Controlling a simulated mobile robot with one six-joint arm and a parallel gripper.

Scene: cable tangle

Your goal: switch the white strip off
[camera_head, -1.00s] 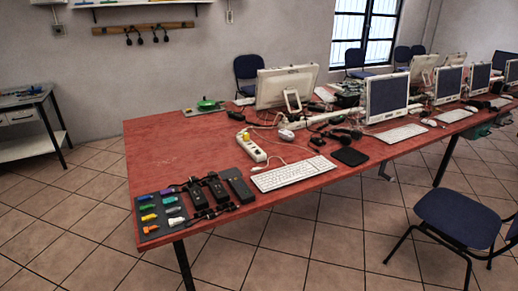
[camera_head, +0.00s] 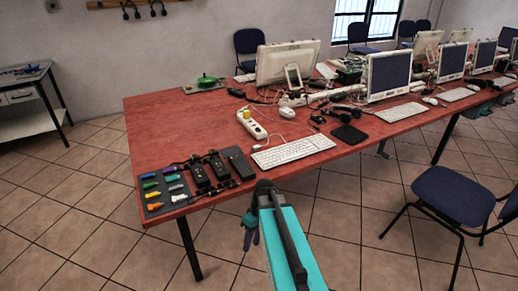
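The white power strip (camera_head: 256,130) lies on the red table, behind and left of the white keyboard. A yellow plug (camera_head: 247,114) sits at its far end. The strip's switch is too small to make out, so I cannot tell whether it is on or off. My arm, teal and black, rises from the bottom edge. My gripper (camera_head: 250,236) seems to hang at its upper left, in front of the table's near edge and well short of the strip. Its fingers are too small and dark to read, and I see nothing held.
The red table (camera_head: 165,125) has bare room left of the strip. A white keyboard (camera_head: 294,151) lies in front of the strip. Black power bricks (camera_head: 215,166) and a dark mat with coloured connectors (camera_head: 160,206) lie front left. Monitors (camera_head: 288,62) and tangled cables stand behind. A blue chair (camera_head: 455,195) stands right.

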